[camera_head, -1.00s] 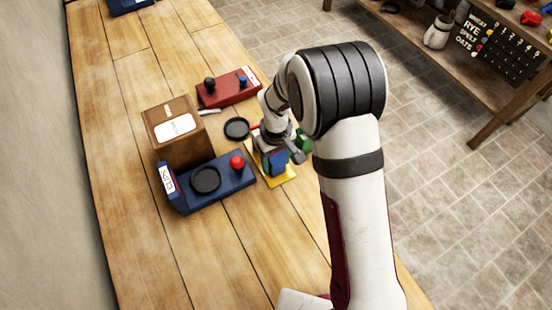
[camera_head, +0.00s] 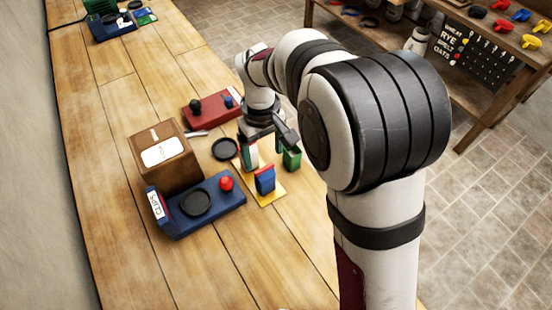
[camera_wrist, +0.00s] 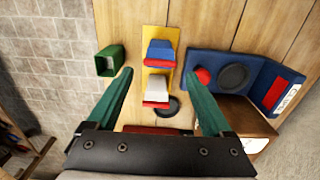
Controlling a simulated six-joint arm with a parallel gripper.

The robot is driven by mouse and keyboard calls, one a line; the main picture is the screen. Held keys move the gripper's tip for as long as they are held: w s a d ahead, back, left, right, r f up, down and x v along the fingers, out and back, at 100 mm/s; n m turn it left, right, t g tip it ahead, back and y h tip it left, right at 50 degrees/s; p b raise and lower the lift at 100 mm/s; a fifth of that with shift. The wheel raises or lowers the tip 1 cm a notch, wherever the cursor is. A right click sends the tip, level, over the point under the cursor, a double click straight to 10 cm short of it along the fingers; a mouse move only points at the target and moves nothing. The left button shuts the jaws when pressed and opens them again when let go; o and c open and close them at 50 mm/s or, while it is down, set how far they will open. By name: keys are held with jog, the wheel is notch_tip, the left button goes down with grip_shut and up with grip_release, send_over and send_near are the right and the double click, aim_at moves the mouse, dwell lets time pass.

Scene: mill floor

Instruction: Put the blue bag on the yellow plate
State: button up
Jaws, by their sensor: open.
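The blue bag (camera_head: 265,181), with a red edge, stands on the yellow plate (camera_head: 270,198). In the wrist view the bag (camera_wrist: 160,50) sits beyond my fingertips, with the yellow plate (camera_wrist: 160,32) showing around it. A white bag (camera_wrist: 156,88) with a red edge stands beside it, towards my gripper, partly hidden in the head view (camera_head: 251,156). My gripper (camera_wrist: 158,74) is open and empty, its green fingers spread wide on either side of the white bag's place in the picture. In the head view my gripper (camera_head: 268,148) is above the bags, apart from the blue one.
A green open container (camera_wrist: 110,60) stands just outside one finger. A blue base with a red knob and black disc (camera_head: 196,203), a brown box (camera_head: 165,160), a black disc (camera_head: 225,149) and a red base (camera_head: 213,108) are close by. The near tabletop is clear.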

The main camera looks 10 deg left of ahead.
jog(key=s+d+r+m+y, duration=0.1)
jog(key=s+d+r+m, duration=0.35)
jog(key=s+d, duration=0.2)
jog(key=s+d+r+m, duration=0.4)
jog(key=s+d+m, duration=0.15)
jog(key=d, duration=0.25)
jog(key=s+d+f+m, duration=0.1)
jog(key=s+d+m, duration=0.2)
jog(key=s, duration=0.7)
jog(key=shift+d+m+y, duration=0.2)
jog(key=shift+m+y, duration=0.2)
jog(key=shift+m, duration=0.4)
